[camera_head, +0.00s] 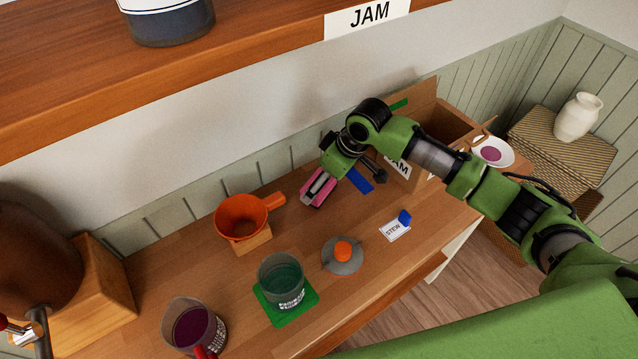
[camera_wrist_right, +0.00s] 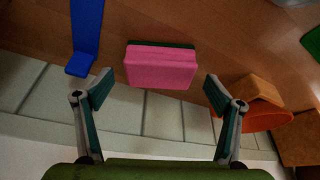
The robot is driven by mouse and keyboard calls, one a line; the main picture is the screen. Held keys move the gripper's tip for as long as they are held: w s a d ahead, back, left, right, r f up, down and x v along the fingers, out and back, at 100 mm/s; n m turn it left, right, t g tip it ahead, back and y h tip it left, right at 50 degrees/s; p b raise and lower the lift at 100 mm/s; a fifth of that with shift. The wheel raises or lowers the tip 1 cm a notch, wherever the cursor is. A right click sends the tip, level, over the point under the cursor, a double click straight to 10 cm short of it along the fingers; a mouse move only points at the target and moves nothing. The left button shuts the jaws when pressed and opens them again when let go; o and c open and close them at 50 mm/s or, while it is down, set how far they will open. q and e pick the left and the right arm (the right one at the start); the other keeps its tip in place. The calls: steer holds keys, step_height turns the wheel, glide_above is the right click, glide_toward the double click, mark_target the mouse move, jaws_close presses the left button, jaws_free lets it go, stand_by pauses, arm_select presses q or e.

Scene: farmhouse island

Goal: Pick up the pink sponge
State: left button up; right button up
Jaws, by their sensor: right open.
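The pink sponge (camera_head: 308,199) lies on the wooden counter near the back wall, left of the open box marked JAM. In the right wrist view the sponge (camera_wrist_right: 160,67) shows a pink face and a dark green layer behind it. My right gripper (camera_head: 342,178) is over the sponge and partly covers it in the head view. Its fingers (camera_wrist_right: 158,92) are spread wide in the right wrist view. The sponge is just beyond the fingertips, roughly centred between them, with nothing held. My left gripper is not in view.
A blue object (camera_head: 358,181) lies right of the sponge. An orange pot (camera_head: 240,220) stands to its left on a wooden block. The JAM box (camera_head: 425,110) is close by.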

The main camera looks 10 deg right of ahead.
steer(key=shift+x, duration=1)
steer(key=shift+w+a+f, duration=0.1)
steer(key=shift+w+f, duration=0.05)
steer(key=shift+f, duration=0.2)
steer(key=c, duration=1.1)
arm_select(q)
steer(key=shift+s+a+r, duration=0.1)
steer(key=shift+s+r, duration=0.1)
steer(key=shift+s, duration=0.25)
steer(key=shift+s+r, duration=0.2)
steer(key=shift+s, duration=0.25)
arm_select(e)
steer(key=shift+o, duration=0.2)
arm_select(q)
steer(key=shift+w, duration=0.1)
